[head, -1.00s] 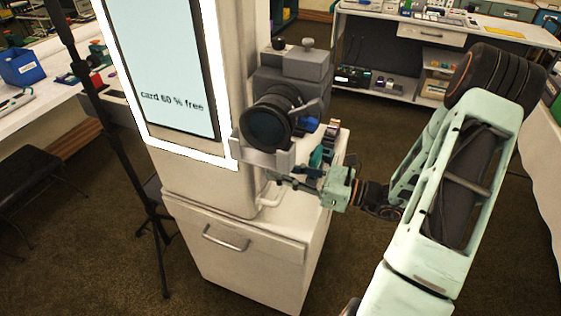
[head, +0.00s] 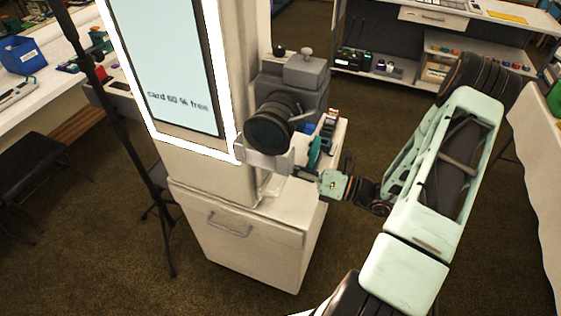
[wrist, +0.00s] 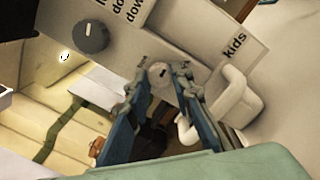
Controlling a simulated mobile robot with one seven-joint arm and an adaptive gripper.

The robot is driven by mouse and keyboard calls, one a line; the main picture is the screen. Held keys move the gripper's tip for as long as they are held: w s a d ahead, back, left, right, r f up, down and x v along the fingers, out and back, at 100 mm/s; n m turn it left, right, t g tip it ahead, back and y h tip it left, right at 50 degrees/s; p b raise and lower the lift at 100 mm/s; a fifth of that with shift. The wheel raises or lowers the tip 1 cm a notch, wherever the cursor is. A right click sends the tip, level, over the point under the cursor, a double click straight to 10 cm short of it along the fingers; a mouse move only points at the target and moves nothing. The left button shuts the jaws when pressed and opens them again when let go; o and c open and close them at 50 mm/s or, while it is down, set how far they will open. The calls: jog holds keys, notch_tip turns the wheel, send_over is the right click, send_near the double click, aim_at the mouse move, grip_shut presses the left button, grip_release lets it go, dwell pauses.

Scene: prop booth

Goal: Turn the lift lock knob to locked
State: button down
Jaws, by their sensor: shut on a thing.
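A round metal lock knob (wrist: 160,76) with a dark keyhole-like mark sits on a pale panel (wrist: 205,45) in the wrist view. My gripper (wrist: 159,82) is shut on this knob, with a fingertip on each side of it. A printed label on the panel reads "kids"; another, partly cut off, reads "down". In the head view my gripper (head: 297,171) reaches in at the pale booth column, below the camera. The knob itself is too small or hidden there, and I cannot read its setting.
A camera (head: 285,110) juts out just above my gripper. A white drawer cabinet (head: 255,245) stands below. A black stand (head: 120,130) is at left.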

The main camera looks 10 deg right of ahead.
dwell(0.4)
jog(key=c, duration=1.7)
grip_release()
jog(key=shift+d, duration=0.1)
jog(key=v, duration=1.2)
jog(key=shift+f, duration=0.15)
